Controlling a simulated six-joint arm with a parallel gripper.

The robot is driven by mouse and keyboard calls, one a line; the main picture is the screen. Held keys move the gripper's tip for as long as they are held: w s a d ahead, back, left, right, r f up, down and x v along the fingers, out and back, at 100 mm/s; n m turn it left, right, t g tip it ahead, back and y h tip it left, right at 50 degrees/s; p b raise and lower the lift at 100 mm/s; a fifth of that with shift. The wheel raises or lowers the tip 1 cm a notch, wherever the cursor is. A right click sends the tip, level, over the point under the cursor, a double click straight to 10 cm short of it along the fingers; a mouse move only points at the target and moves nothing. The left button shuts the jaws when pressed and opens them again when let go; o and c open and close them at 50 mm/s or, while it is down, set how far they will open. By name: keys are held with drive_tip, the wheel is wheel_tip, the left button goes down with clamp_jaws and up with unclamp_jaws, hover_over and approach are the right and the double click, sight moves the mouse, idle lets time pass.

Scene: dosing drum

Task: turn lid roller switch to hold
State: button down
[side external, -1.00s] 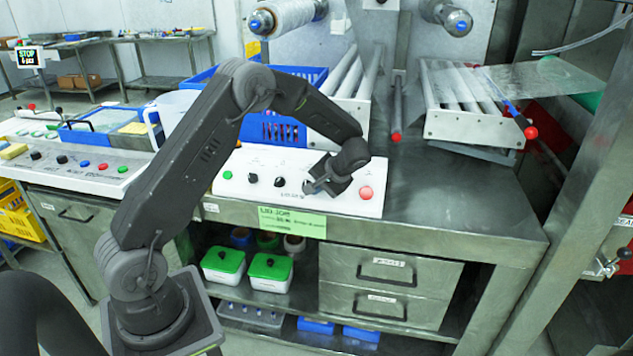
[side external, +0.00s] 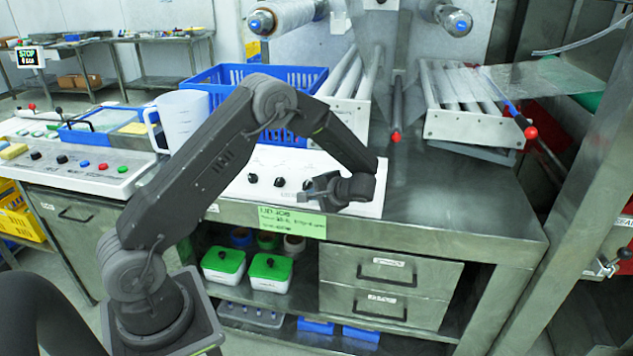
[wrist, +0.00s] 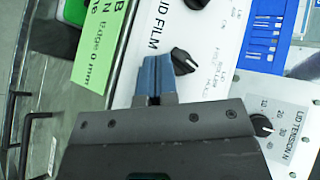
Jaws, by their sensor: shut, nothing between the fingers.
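The white control panel (side external: 262,160) on the steel bench carries several black knobs. In the wrist view, a black knob with a white pointer (wrist: 183,61) sits beside the "LID FILM" lettering, and another knob (wrist: 197,3) is cut by the top edge. A third knob (wrist: 261,125) sits by "LID TENSION N" and a number scale. In the side view my gripper (side external: 305,195) is at the panel's front.
A green job label (side external: 292,222) hangs on the bench edge. Roller racks (side external: 470,118) are at the back right. The bench top to the right (side external: 450,200) is clear.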

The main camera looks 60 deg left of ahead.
drive_tip(key=shift+r, duration=0.1)
idle(0.6)
drive_tip(key=shift+r, duration=0.7)
drive_tip(key=w+d+r, duration=0.1)
drive_tip(key=w+d, duration=0.1)
drive_tip(key=d, duration=0.4)
drive_tip(key=w+d+r, duration=0.2)
drive_tip(key=d, duration=0.4)
drive_tip(key=s+d+r+t+h, duration=0.3)
drive_tip(key=s+r+h, duration=0.1)
drive_tip(key=s, duration=0.5)
drive_tip(key=s+d+r+m+t+h, duration=0.1)
drive_tip(key=s+d+r+t+h, duration=0.1)
drive_tip(key=s+r, duration=0.4)
drive_tip(key=s+d+r+t+h, duration=0.3)
drive_tip(key=s+d+r+h, duration=0.2)
drive_tip(key=s, duration=0.6)
drive_tip(key=shift+s+r+m+t+h, duration=0.3)
drive_tip(key=shift+s+r, duration=0.1)
drive_tip(key=shift+r, duration=0.15)
